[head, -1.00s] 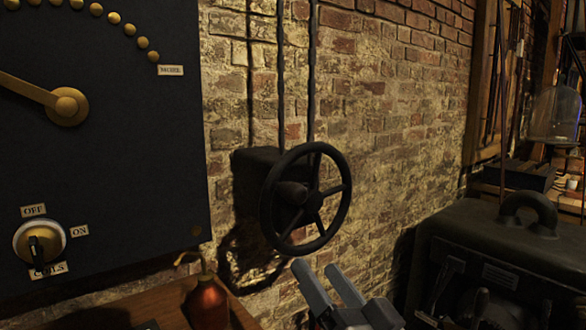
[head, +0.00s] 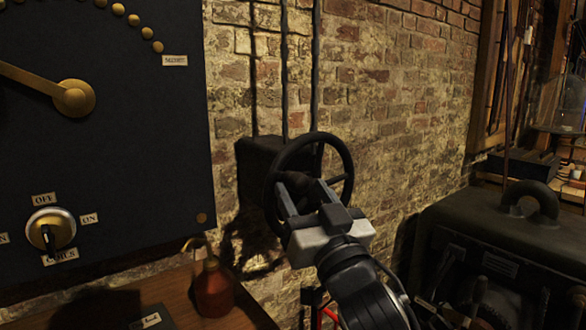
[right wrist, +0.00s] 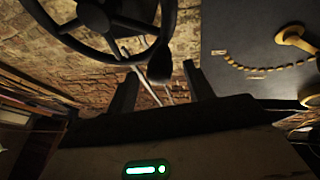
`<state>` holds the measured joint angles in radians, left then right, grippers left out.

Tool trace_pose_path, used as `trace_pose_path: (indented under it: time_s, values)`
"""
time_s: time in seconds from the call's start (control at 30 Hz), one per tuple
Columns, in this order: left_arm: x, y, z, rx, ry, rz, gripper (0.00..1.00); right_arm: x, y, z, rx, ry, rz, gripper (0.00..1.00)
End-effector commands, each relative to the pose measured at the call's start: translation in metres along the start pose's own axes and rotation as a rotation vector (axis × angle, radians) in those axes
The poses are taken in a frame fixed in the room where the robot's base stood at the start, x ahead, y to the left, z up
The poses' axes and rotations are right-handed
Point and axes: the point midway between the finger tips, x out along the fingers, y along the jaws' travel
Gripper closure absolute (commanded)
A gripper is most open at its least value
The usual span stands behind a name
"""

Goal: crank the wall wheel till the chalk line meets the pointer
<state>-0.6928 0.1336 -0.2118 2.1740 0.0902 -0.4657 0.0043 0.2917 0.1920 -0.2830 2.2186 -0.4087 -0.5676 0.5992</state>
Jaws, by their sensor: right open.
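The dark wall wheel (head: 348,168) stands out from the brick wall on a dark bracket, with vertical rods above it. It also shows in the right wrist view (right wrist: 93,16). Its dark handle knob (right wrist: 160,66) points toward my right gripper. My right gripper (head: 302,186) is open in front of the wheel, its fingers covering part of the lower rim. In the right wrist view, the knob lies between the two fingertips (right wrist: 159,76), with gaps on both sides. I cannot make out a chalk line or its pointer. My left gripper is not in view.
A dark panel (head: 120,180) with a brass dial arm (head: 73,98) and a coils switch (head: 50,230) is at left. A red oil can (head: 212,288) stands on a wooden bench (head: 180,300) below. A dark machine (head: 500,235) stands at right.

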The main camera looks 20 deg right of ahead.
Motion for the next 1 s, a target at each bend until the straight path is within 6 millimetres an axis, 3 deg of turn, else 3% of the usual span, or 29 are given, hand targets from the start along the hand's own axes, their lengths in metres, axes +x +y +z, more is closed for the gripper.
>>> trace_pose_path:
  time_s: [0.1,0.3,0.67,0.7,0.87,0.9,1.0]
  values:
    - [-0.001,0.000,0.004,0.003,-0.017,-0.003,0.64,0.025,0.000,-0.003,-0.002,0.003,-0.001,0.48]
    - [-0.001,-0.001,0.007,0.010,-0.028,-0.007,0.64,0.047,-0.001,-0.001,0.000,0.001,-0.001,0.48]
    - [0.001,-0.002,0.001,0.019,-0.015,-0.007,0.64,0.054,0.000,0.000,0.002,0.001,-0.001,0.48]
    - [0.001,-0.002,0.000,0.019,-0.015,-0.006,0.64,0.053,0.000,0.000,0.002,0.001,-0.001,0.51]
    - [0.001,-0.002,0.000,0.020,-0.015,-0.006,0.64,0.053,0.000,0.000,0.002,0.001,-0.001,0.95]
    - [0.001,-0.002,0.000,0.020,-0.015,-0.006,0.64,0.053,0.000,0.000,0.002,0.001,-0.001,1.00]
    - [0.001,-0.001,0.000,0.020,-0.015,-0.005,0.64,0.054,0.000,0.000,0.003,0.000,0.000,1.00]
